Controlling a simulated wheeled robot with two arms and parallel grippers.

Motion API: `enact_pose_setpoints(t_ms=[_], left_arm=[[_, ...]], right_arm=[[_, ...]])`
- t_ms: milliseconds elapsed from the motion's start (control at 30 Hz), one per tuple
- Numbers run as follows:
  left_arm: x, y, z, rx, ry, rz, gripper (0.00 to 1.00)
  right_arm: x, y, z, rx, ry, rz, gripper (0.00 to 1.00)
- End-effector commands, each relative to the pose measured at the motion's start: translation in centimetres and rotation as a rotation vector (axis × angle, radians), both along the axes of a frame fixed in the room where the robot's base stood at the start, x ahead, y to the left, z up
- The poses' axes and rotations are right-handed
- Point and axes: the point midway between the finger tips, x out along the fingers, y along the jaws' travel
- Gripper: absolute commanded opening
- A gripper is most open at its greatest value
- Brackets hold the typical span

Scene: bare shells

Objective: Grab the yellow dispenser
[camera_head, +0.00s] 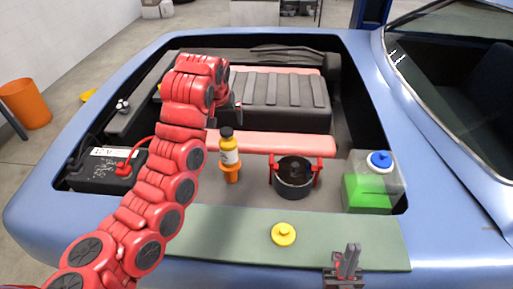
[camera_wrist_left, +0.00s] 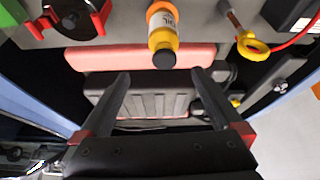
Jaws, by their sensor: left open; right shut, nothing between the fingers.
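The yellow dispenser (camera_head: 229,152) is a small bottle with a black cap and a pale label. It stands upright in an orange holder in the engine bay. In the left wrist view the dispenser (camera_wrist_left: 163,30) shows at the top middle, cap toward my fingers. My left gripper (camera_wrist_left: 160,78) is open and empty, its fingertips apart from the bottle. In the head view it is mostly hidden behind my red left arm, beyond the bottle. My right gripper (camera_head: 350,258) is shut and empty at the bottom, by the front edge of the green ledge.
A black pot-like part (camera_head: 293,178) with red brackets sits right of the bottle. A container with green liquid (camera_head: 370,192) and blue cap stands further right. A black battery (camera_head: 105,177) is at left. A yellow cap (camera_head: 283,234) lies on the green ledge (camera_head: 350,232).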

Motion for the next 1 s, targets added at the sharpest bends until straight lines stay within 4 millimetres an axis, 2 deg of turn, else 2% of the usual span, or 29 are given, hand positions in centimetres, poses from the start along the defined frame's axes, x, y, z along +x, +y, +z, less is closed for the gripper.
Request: enact_pose_setpoints(t_ms=[133, 300, 733, 800, 1000], left_arm=[[-0.8, 0.2, -0.5, 0.018, 0.039, 0.003, 1.0], [0.1, 0.2, -2.8, 0.019, 0.04, 0.002, 1.0], [1.9, 0.3, -6.9, 0.021, 0.034, 0.001, 1.0], [2.4, 0.7, -7.6, 0.022, 0.038, 0.004, 1.0], [3.5, 0.7, -10.6, 0.02, 0.038, 0.002, 1.0]], right_arm=[[0.0, 0.0, -0.2, 0.0, 0.0, 0.0, 0.0], [0.0, 0.0, -0.7, 0.0, 0.0, 0.0, 0.0], [0.0, 0.0, -2.6, 0.0, 0.0, 0.0, 0.0], [0.0, 0.0, -1.6, 0.0, 0.001, 0.0, 0.0], [0.0, 0.0, -0.6, 0.0, 0.0, 0.0, 0.0]])
